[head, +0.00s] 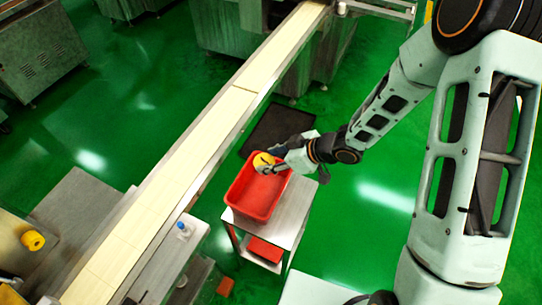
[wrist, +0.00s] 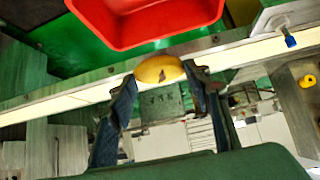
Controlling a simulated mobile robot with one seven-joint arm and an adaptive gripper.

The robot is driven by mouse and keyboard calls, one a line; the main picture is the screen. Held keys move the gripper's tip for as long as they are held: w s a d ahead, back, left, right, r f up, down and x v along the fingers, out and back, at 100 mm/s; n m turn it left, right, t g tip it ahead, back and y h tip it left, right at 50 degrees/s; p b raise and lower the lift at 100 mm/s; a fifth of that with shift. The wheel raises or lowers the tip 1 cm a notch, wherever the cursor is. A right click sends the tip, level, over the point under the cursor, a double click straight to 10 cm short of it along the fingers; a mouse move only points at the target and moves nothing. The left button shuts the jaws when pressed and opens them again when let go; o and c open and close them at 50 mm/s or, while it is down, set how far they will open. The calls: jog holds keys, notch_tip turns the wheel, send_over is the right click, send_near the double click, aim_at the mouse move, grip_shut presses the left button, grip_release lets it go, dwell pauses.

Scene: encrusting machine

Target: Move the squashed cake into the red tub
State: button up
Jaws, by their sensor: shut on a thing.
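The squashed cake (wrist: 158,69) is a yellow-brown, flattened round with a dark mark on it. My gripper (wrist: 165,80) is shut on it, with one finger at each side in the wrist view. In the wrist view the red tub (wrist: 150,38) shows beyond the cake, at the top. The tub's visible floor looks empty.
The tub stands on a small metal cart (head: 288,212) with a red item on its lower shelf. A long conveyor with a pale belt (head: 190,160) runs alongside to the left. Green floor is free right of the cart.

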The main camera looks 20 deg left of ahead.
notch_tip(320, 180, down, 6)
jog(key=b, duration=0.5)
jog(key=shift+r, duration=0.2)
jog(key=o, duration=1)
jog(key=shift+r, duration=0.1)
jog(key=v, duration=1.2)
jog(key=shift+w, duration=0.1)
